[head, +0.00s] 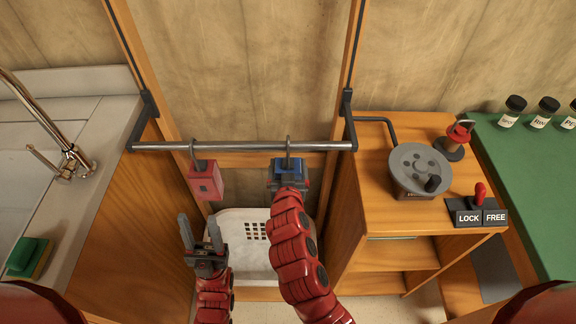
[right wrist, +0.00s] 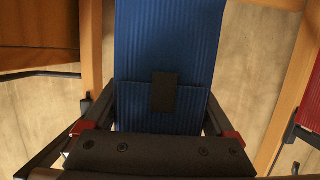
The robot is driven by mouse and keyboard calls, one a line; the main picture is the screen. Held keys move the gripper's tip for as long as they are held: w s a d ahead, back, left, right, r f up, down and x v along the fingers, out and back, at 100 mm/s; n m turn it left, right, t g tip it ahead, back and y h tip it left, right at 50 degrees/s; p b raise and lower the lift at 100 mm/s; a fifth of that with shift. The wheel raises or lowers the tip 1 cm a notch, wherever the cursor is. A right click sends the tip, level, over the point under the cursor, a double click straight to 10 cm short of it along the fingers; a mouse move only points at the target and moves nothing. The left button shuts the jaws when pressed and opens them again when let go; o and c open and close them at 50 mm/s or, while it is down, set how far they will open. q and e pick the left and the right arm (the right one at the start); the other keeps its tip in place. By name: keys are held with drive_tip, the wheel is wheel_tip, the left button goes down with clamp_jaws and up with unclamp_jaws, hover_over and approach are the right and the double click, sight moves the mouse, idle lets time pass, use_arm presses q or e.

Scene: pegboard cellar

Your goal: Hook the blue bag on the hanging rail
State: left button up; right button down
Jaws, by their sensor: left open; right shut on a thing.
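The blue bag (head: 288,167) is at the hanging rail (head: 245,146) in the head view, mostly hidden behind my right gripper (head: 289,181). My right gripper is shut on it. The bag's grey hook (head: 289,146) overlaps the rail, its top just above the bar; I cannot tell if it bears on the rail. In the right wrist view the ribbed blue bag (right wrist: 168,45), with a dark patch, fills the space between my fingers. My left gripper (head: 200,238) is open and empty, below the rail and left of the right arm.
A red bag (head: 206,180) hangs on the rail to the left. A white basket (head: 245,232) stands below. A sink counter (head: 95,140) is at left. At right, a wooden cabinet (head: 395,225) carries a grey crank wheel (head: 418,168) and a LOCK/FREE switch (head: 478,212).

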unclamp_jaws()
drive_tip(key=shift+s, duration=0.15)
drive_tip(key=p+v, duration=0.5)
drive_tip(key=v, duration=1.2)
drive_tip(key=shift+r+p, duration=0.15)
drive_tip(key=shift+p, duration=0.2)
